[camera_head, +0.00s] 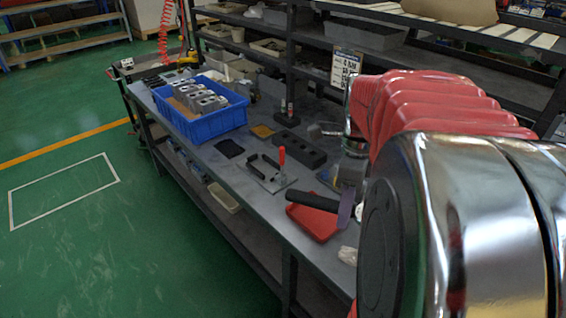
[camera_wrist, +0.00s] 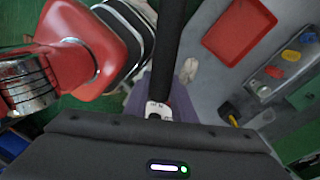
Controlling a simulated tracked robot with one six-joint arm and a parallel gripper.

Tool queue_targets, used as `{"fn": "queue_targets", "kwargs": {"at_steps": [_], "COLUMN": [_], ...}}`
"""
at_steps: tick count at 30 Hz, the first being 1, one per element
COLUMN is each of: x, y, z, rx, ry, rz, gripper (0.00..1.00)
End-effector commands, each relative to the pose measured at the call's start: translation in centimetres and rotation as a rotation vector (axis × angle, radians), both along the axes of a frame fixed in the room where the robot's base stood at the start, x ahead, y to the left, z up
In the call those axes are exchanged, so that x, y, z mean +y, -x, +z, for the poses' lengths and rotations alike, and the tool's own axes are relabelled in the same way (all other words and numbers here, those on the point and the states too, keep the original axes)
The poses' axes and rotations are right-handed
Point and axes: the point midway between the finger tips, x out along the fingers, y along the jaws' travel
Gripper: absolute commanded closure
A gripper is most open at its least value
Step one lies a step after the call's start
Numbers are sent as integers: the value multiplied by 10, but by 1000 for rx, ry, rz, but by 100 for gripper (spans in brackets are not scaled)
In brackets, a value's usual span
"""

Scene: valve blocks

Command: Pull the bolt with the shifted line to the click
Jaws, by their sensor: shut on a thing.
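My gripper (camera_head: 346,208) is shut on a long tool with a black handle (camera_head: 313,202), which looks like a wrench. The handle sticks out to the left over the bench in the head view. In the wrist view the black handle (camera_wrist: 170,45) runs up from a pale, marked part close to my gripper. Several grey valve blocks (camera_head: 200,98) stand in a blue crate (camera_head: 215,125). Their bolts and lines are too small to make out. A clamp fixture with a red lever (camera_head: 281,156) stands mid-bench; I see no valve block in it. The tool's head is hidden.
A red tray (camera_head: 318,224) lies under the handle and also shows in the wrist view (camera_wrist: 239,27). A black block with holes (camera_head: 300,149) and a dark pad (camera_head: 229,148) lie farther back. Shelves stand behind the bench; open green floor lies left.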

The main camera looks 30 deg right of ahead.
Motion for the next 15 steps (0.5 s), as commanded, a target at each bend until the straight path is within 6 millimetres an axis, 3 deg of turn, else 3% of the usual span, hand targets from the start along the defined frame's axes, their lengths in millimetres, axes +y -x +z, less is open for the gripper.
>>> {"fn": "queue_targets", "kwargs": {"at_steps": [15], "x": [-9], "y": [-5], "z": [1], "rx": [-1], "ry": [3], "rz": [-64], "gripper": [100]}}
